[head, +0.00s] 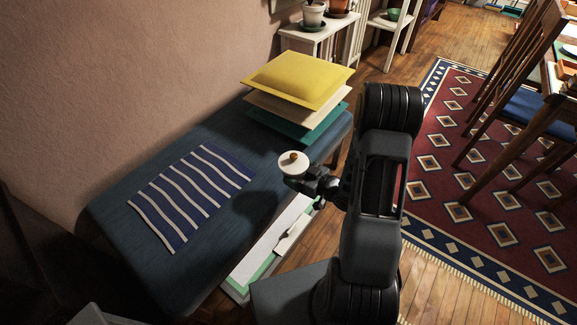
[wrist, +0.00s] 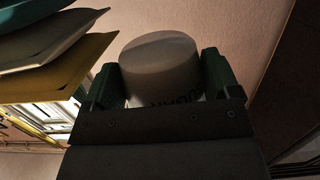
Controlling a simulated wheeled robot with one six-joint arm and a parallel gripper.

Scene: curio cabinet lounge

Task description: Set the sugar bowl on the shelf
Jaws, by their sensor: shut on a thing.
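A white shelf unit (head: 389,24) stands at the back, with a green bowl on one board. My arm hides part of the floor.
The blue bench (head: 120,215) carries a striped cloth (head: 190,195) and a stack of cushions with a yellow one (head: 298,79) on top. A white plant stand (head: 318,30) is behind. A patterned rug (head: 490,190) and chairs (head: 515,75) lie to the right.

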